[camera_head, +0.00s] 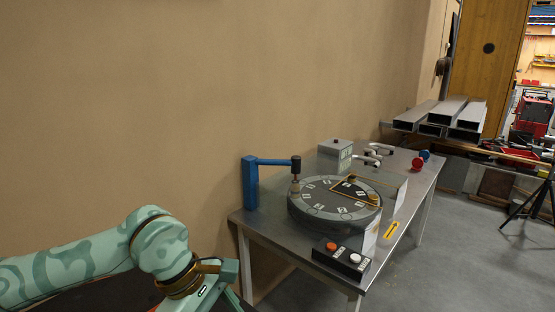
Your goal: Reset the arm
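My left arm (90,262), teal with darker bands, reaches in from the lower left. Its gripper (232,296) is at the bottom edge, left of the metal table (282,246) and apart from the things on it. The fingers are partly cut off, so I cannot tell whether they are open. My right gripper is out of view. On the table, a blue post with a horizontal arm (250,184) stands at the left; the arm's dark tip hangs over the edge of a round grey dial (320,207) with white marks and a yellow frame on top.
A control box (341,260) with a red and a white button sits at the table's front. Behind the dial are a grey box (336,153), metal handles (375,152) and red and blue knobs (420,160). Metal tubes (442,114) lie beyond. Open floor (455,255) is at right.

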